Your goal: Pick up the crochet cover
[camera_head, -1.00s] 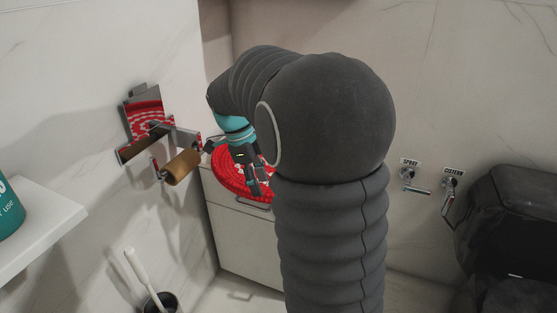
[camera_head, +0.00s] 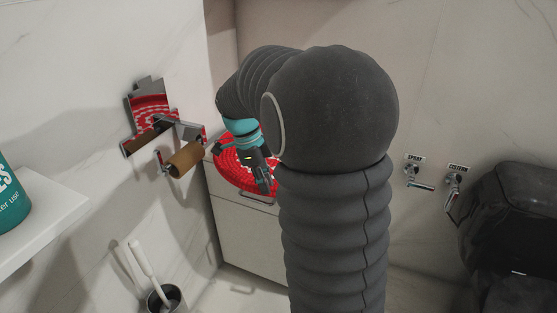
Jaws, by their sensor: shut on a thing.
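The crochet cover (camera_head: 232,176) is red with white marks and round. It lies on top of a pale cabinet in the corner, and its right side is hidden behind my arm. My gripper (camera_head: 264,184), dark with a teal band above it, points down at the cover's right part. Its fingers are shut on the cover. The exact grip is small and partly hidden, and I cannot tell whether the cover is lifted there.
A metal paper holder with a brown roll (camera_head: 186,159) juts from the left wall, reflecting red. A white shelf (camera_head: 45,215) bears a teal container (camera_head: 10,200). A toilet brush (camera_head: 150,275) stands below. Two wall taps (camera_head: 418,180) and a black fixture (camera_head: 515,230) are right.

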